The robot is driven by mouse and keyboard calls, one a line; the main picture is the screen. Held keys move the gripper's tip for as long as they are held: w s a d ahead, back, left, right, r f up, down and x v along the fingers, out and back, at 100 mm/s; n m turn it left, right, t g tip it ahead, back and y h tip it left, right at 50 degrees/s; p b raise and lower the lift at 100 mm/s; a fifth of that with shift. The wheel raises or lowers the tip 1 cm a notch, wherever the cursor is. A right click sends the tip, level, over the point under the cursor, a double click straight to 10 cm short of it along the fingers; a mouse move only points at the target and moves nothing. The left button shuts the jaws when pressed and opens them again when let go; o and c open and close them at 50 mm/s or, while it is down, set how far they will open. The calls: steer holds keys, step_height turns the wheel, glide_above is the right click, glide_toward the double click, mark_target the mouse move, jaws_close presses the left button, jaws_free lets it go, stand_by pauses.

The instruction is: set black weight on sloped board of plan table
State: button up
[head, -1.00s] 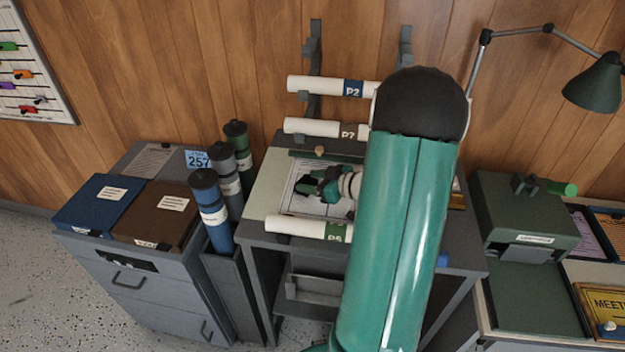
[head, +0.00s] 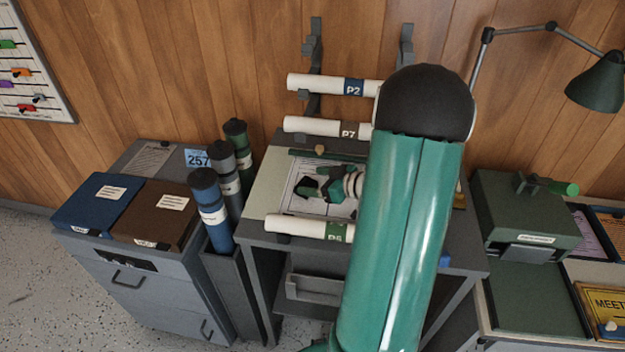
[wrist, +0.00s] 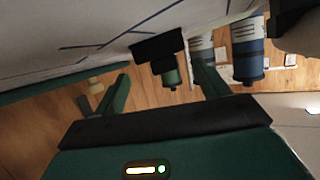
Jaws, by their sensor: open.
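The black weight (head: 306,187) lies on the pale sheet on the sloped board (head: 265,190) of the plan table. In the wrist view the weight (wrist: 156,47) shows as a dark block against the board, beyond the fingertips. My gripper (head: 326,186) is just right of the weight in the head view, pointing at it. In the wrist view its two green fingers (wrist: 160,88) are spread, with nothing between them. A small gap seems to separate the fingers from the weight. My arm hides the right part of the board.
White rolls P2 (head: 325,84) and P7 (head: 315,127) are on the wall behind; roll P6 (head: 300,227) lies along the board's front edge. Several capped tubes (head: 212,215) stand at left beside a cabinet with a blue binder (head: 98,202). A green box (head: 525,215) stands at right.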

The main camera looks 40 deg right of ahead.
steer(key=v, duration=0.6)
steer(key=shift+s+a+r, duration=0.1)
steer(key=shift+s+r, duration=0.1)
steer(key=shift+r, duration=0.15)
